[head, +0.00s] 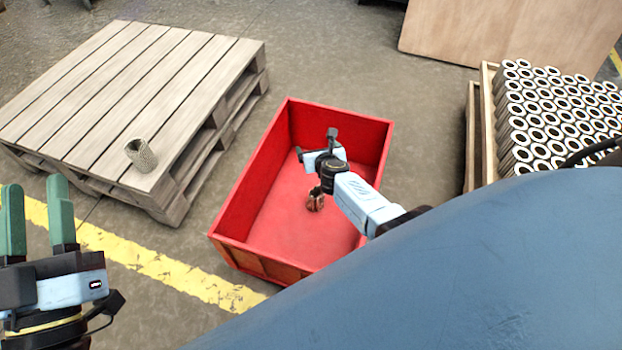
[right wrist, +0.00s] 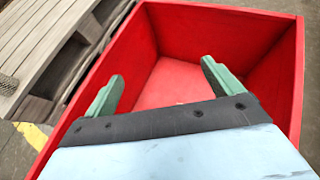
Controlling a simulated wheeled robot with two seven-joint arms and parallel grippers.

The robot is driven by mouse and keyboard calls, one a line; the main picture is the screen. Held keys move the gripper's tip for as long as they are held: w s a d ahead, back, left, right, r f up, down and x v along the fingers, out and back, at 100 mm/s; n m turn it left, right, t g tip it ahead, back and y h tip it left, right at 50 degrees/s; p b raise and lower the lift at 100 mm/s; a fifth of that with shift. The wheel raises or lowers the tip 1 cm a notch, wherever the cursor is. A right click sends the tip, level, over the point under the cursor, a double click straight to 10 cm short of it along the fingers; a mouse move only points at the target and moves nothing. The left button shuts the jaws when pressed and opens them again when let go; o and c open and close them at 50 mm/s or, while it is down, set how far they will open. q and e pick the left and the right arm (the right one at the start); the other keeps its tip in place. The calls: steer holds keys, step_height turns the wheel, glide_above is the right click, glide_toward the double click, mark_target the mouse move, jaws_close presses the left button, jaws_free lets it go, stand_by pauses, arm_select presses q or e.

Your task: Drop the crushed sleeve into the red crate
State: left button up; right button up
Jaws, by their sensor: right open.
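The red crate (head: 290,235) stands on the floor in the middle of the head view; its wall also shows in the right wrist view (right wrist: 280,85). A small, crumpled-looking reddish-brown piece (head: 315,201) shows inside the crate, just below my right gripper; I cannot tell for sure whether it is the crushed sleeve. A grey-beige mesh sleeve (head: 143,156) stands on the pallet, with no clear crushing visible. My right gripper (right wrist: 162,78) is over the crate, its green fingers apart with nothing between them. My left gripper (head: 36,186) is open and empty at the lower left.
The wooden pallet (head: 110,75) stands left of the crate. A wooden box (head: 488,120) full of upright cartridges (head: 545,118) stands at the right. A brown board (head: 500,28) lies at the back. A yellow floor line (head: 165,268) runs past the crate's near left corner.

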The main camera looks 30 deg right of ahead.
arm_select(q)
steer(key=s+a+f+g+y+p, duration=0.2)
steer(key=s+a+f+g+p, duration=0.1)
steer(key=f+g, duration=0.3)
steer(key=s+a+f+g+y+p, duration=0.2)
steer(key=f+g, duration=0.4)
steer(key=f, duration=0.5)
steer(key=s+a+f+n+g+y+p, duration=0.1)
steer(key=s+a+f+g+y+p, duration=0.1)
steer(key=s+f+g, duration=0.4)
steer(key=shift+a+f+g+p, duration=0.3)
steer(key=shift+a+f+p, duration=0.65)
steer(key=shift+f, duration=0.45)
arm_select(e)
steer(key=v, duration=1.3)
arm_select(q)
steer(key=shift+s, duration=0.1)
arm_select(e)
steer(key=shift+r, duration=0.1)
